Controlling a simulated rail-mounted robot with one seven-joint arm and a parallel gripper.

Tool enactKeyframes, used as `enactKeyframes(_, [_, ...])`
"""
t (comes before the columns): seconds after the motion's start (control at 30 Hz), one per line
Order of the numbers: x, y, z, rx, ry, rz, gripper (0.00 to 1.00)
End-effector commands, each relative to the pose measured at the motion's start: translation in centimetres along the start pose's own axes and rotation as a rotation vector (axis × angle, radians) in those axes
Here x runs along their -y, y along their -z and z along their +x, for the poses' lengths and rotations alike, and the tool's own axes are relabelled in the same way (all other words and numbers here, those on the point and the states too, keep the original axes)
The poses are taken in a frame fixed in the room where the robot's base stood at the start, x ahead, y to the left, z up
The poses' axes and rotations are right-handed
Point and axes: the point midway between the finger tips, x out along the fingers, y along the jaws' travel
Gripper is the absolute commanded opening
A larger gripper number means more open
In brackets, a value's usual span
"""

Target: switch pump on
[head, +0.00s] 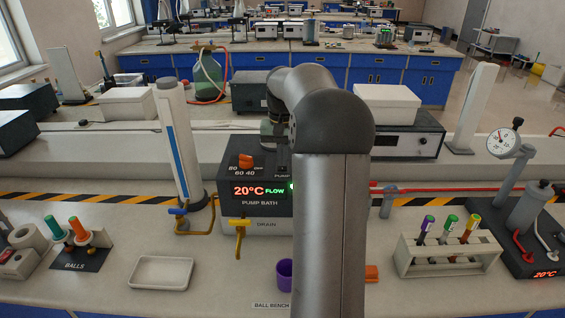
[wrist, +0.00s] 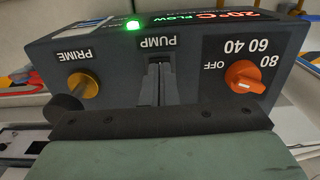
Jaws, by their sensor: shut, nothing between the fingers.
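The pump bath (head: 258,203) is a dark box with a lit display reading 20°C and FLOW in green. My arm covers its right side in the head view. In the wrist view the bath (wrist: 60,58) shows a PUMP label, a glowing green light (wrist: 133,25), an orange heat knob (wrist: 244,76) and a brass PRIME knob (wrist: 82,86). My gripper (wrist: 159,66) is shut and empty, its fingertips right at the panel just below the PUMP label. The pump switch itself is hidden or cannot be told apart from the fingers.
A yellow drain tap (head: 240,236) sticks out at the bath's front. A white column (head: 178,140) stands left of the bath. A purple cup (head: 285,274), a white tray (head: 160,273) and a tube rack (head: 448,256) stand on the front bench.

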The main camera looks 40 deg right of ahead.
Motion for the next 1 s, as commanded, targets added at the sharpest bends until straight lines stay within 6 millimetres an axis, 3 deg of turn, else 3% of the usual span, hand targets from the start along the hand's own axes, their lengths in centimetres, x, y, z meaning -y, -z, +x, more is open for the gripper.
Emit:
enactKeyframes(0.73, [0.0, 0.0, -5.7, -0.001, 0.000, 0.001, 0.00])
enactKeyframes(1.0, [0.0, 0.0, -6.0, 0.000, 0.000, 0.001, 0.00])
